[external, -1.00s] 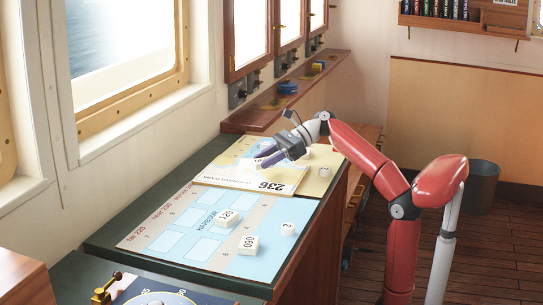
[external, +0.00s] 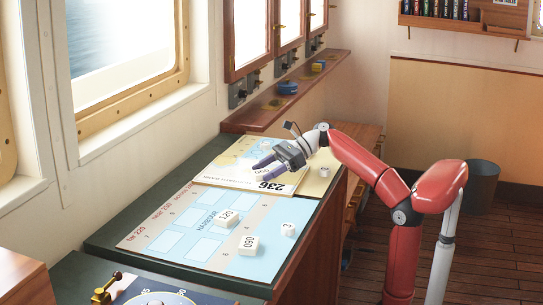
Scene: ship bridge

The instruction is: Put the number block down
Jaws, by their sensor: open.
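My gripper (external: 259,171) is open, with its two purple fingers low over the chart card marked 236 (external: 233,181). A pale number block (external: 258,170) with dark digits shows between the fingertips. It is small and partly hidden, so I cannot read it surely or tell whether it touches a finger. White number block 120 (external: 227,218) and another number block (external: 248,246), its digits seen sideways, lie on the light blue harbour board. A smaller white block (external: 288,230) lies near the board's right edge.
A small pale piece (external: 325,171) stands on the yellowish sheet right of my gripper. A wooden ledge (external: 262,117) with blue and yellow items runs behind under the windows. A brass-handled instrument (external: 108,287) is at front left. The harbour board's pale rectangles are mostly bare.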

